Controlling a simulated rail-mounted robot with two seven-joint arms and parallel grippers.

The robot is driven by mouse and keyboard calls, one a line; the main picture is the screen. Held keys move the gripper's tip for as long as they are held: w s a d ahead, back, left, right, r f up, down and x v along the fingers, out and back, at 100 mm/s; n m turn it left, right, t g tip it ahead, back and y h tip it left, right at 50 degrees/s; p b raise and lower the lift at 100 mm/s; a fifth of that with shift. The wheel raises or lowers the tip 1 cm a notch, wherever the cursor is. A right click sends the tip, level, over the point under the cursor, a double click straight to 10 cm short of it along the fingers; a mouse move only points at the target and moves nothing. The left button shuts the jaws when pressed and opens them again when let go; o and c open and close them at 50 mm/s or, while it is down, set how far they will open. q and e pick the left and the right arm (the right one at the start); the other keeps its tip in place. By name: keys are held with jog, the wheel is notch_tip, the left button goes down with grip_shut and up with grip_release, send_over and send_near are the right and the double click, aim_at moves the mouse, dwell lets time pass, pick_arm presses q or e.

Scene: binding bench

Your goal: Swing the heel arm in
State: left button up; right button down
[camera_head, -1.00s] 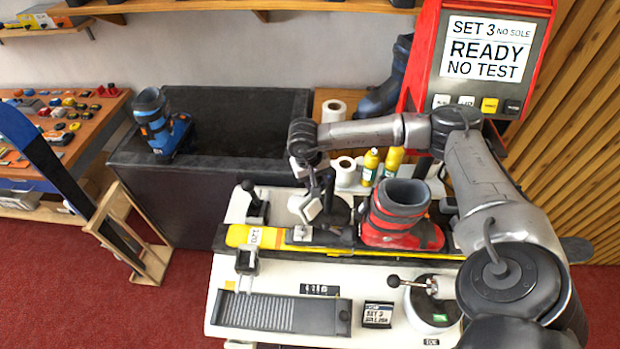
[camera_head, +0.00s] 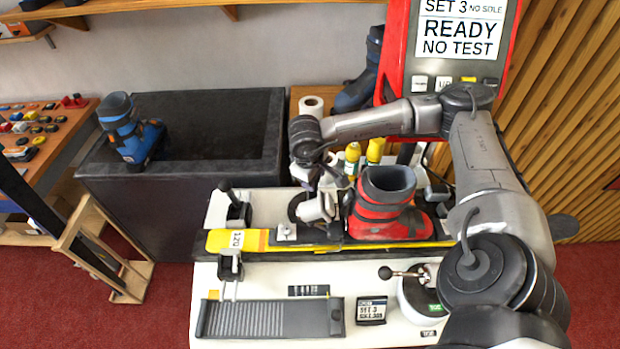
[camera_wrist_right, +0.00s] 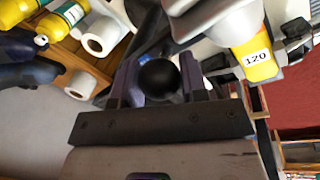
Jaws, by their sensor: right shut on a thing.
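My right gripper (camera_head: 332,180) reaches down just left of the red boot (camera_head: 385,210). In the right wrist view it is shut on a black ball knob (camera_wrist_right: 158,78), with a finger on each side. The knob belongs to the heel arm; in the head view the gripper hides it. A pale block of the heel arm (camera_head: 315,207) is close to the boot's left side; I cannot tell whether they touch. The boot stands upright on the yellow-and-black ski (camera_head: 222,241), which also shows in the right wrist view (camera_wrist_right: 252,58). My left gripper is out of view.
A toe lever with a ball end (camera_head: 386,272) stands at the bench's front right. Yellow bottles (camera_head: 375,150) and paper rolls (camera_head: 311,106) are behind the ski. The red display (camera_head: 462,35) reads "SET 3 NO SOLE, READY, NO TEST". A blue boot (camera_head: 130,130) stands at left.

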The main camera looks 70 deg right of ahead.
jog(key=shift+r, duration=0.1)
dwell(0.3)
jog(key=c, duration=1.1)
grip_release()
jog(key=o, duration=0.3)
jog(key=shift+s, duration=0.1)
jog(key=shift+o, duration=0.6)
notch_tip(320, 180, up, 14)
jog(key=a, duration=0.2)
jog(key=shift+w+a+f+b, duration=0.2)
jog(key=shift+a+f+b, duration=0.1)
jog(key=shift+b, duration=0.15)
